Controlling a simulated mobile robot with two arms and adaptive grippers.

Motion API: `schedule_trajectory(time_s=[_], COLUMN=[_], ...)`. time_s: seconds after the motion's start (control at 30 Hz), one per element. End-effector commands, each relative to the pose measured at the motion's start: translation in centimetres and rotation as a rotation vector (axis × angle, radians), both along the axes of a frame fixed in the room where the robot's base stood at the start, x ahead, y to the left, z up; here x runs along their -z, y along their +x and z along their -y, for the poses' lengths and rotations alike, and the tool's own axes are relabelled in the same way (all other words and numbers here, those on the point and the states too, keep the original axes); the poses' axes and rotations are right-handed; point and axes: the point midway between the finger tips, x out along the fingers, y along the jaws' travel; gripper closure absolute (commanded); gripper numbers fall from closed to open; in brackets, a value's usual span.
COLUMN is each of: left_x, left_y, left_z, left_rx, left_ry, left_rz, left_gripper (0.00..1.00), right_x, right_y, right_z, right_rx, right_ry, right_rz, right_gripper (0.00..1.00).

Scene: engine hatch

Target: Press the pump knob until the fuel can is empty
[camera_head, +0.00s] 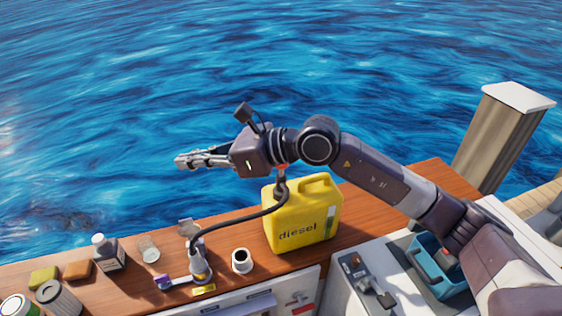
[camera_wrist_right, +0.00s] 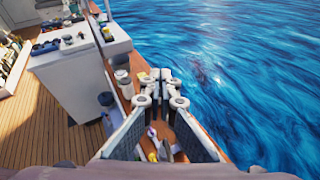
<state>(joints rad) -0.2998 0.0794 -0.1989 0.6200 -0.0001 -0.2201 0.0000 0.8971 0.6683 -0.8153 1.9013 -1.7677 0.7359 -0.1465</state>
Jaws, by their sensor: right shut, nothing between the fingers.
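The yellow fuel can (camera_head: 290,230), marked "diesel", stands upright on the wooden counter. A pale strip (camera_head: 331,220) runs down its right side; I cannot read a level. A black hose (camera_head: 240,213) runs from the fitting on its top to a metal filler (camera_head: 199,265). A small red part (camera_head: 282,167) shows above that fitting, just under my right wrist; I cannot tell whether it is the pump knob. My right gripper (camera_head: 183,160) is shut and empty, pointing left, above and left of the can. Its fingertips (camera_wrist_right: 164,75) meet in the wrist view. My left gripper is out of view.
A white mug (camera_head: 242,261), a glass (camera_head: 149,248), a dark bottle (camera_head: 108,252) and a can (camera_head: 60,298) stand along the counter (camera_head: 350,207). A blue bin (camera_head: 440,265) sits at right. Water lies beyond the counter; the air around the gripper is clear.

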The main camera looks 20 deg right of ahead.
Motion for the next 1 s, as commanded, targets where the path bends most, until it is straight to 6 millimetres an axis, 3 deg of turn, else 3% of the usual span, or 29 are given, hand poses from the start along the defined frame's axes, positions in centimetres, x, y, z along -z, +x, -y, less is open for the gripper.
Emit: schedule_trajectory(time_s=[0.03,0.2,0.4,0.5,0.7,1.0], left_x=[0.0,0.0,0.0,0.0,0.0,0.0], left_y=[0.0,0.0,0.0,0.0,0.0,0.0], left_z=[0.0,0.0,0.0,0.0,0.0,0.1], left_rx=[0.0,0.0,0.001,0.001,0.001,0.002], left_ry=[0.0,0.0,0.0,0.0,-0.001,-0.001], left_rz=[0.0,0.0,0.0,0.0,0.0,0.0], left_gripper=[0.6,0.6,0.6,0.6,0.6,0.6], right_x=[0.7,2.6,2.4,1.9,1.4,1.4], right_y=[1.6,5.7,8.9,9.6,10.2,10.3], right_z=[1.9,9.0,16.8,19.6,22.1,22.3], right_rx=[0.03,0.139,0.271,0.319,0.366,0.369], right_ry=[-0.112,-0.438,-0.699,-0.779,-0.849,-0.853], right_rz=[0.034,0.098,0.123,0.125,0.123,0.122], right_gripper=[1.0,1.0,1.0,1.0,1.0,1.0])
